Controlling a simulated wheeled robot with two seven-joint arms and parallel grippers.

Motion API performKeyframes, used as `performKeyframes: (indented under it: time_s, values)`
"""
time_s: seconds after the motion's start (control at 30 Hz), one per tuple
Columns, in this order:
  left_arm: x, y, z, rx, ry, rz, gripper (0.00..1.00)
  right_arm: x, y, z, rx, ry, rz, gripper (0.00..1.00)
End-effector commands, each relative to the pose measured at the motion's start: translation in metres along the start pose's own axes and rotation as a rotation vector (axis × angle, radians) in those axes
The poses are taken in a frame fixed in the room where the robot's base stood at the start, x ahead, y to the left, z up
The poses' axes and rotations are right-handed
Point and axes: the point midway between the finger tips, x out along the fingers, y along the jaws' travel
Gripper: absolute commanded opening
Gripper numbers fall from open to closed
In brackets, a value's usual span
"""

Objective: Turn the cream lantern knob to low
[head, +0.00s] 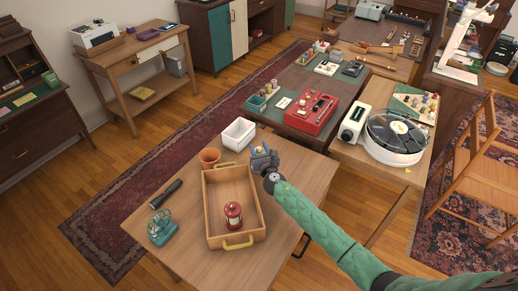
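I cannot make out a cream lantern or its knob in the head view. A small red lantern (233,217) stands upright in a wooden tray (221,178) with yellow handles on the near table. My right gripper (262,154), on a green-sleeved arm from the lower right, is over the table by the tray's far right corner, apart from the red lantern. Its fingers are too small to tell whether they are open or shut. My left gripper is not in view.
Around the tray on the near table (292,178) are a white bin (239,134), a terracotta pot (209,156), a black-handled tool (165,194) and a teal device (161,229). A record player (397,137) and a red case (311,113) stand on tables behind.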

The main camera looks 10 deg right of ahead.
Motion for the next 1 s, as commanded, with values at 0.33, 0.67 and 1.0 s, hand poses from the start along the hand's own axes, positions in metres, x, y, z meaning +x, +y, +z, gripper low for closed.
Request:
performKeyframes:
  time_s: [0.33,0.67,1.0]
  values:
    - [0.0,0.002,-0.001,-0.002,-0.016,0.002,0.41,-0.028,-0.001,-0.003,-0.001,0.001,0.0,0.41]
    - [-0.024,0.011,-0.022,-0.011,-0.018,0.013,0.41,-0.071,0.0,-0.001,0.001,0.0,0.001,0.41]
    - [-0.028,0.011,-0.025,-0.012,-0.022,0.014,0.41,-0.078,0.0,0.0,0.0,0.001,0.0,0.41]
